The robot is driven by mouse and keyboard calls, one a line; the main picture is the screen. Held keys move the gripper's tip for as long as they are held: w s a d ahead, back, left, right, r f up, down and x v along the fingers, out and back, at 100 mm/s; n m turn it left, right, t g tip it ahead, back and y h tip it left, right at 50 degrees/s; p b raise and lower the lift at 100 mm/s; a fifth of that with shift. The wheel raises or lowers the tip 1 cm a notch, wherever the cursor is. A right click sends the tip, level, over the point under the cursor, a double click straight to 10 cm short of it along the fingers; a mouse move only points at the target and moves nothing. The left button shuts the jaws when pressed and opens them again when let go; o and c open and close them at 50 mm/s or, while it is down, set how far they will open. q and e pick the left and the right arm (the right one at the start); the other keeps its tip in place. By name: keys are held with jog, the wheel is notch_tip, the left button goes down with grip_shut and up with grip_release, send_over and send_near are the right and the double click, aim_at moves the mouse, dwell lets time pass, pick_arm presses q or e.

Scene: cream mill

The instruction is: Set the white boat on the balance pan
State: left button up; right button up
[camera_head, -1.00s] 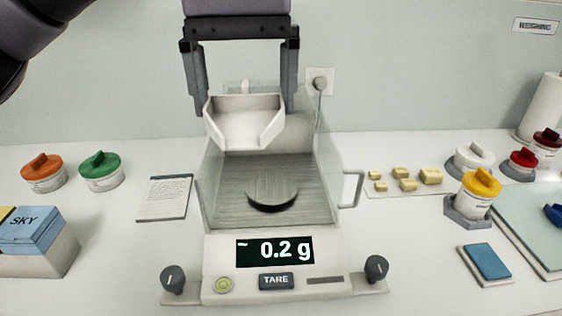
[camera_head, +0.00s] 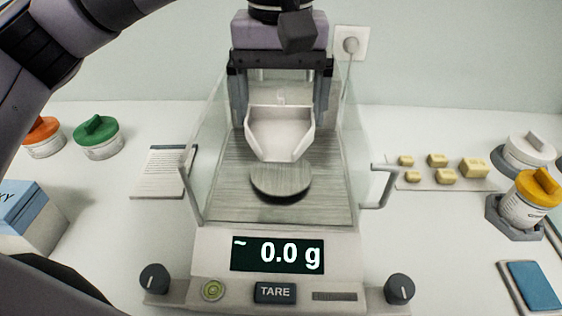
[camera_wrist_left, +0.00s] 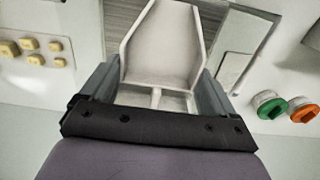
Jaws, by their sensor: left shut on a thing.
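The white boat (camera_head: 281,132) is held between the two fingers of my left gripper (camera_head: 279,105), inside the glass sides of the balance. In the left wrist view the boat (camera_wrist_left: 164,45) sits level between the fingers, its spout pointing away from my left gripper (camera_wrist_left: 158,92). The round balance pan (camera_head: 281,182) lies just in front of and below the boat's spout, and looks bare. The boat appears to be above the balance floor; the exact gap cannot be told. The display (camera_head: 277,254) reads 0.0 g. My right gripper is not in view.
Glass panes (camera_head: 205,150) stand on both sides of the pan, with a handle (camera_head: 378,187) at the right. A notepad (camera_head: 163,172) lies left. Yellow blocks (camera_head: 437,160) on a card and a yellow-lidded jar (camera_head: 532,200) stand right. A green-lidded jar (camera_head: 98,136) stands back left.

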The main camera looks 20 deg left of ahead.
pick_arm(q)
notch_tip(320, 180, down, 10)
jog(key=shift+r, duration=0.1)
dwell(0.4)
jog(key=shift+f, duration=0.2)
jog(key=o, duration=0.8)
jog(key=shift+r, duration=0.1)
notch_tip(320, 180, up, 12)
jog(key=shift+r, duration=0.15)
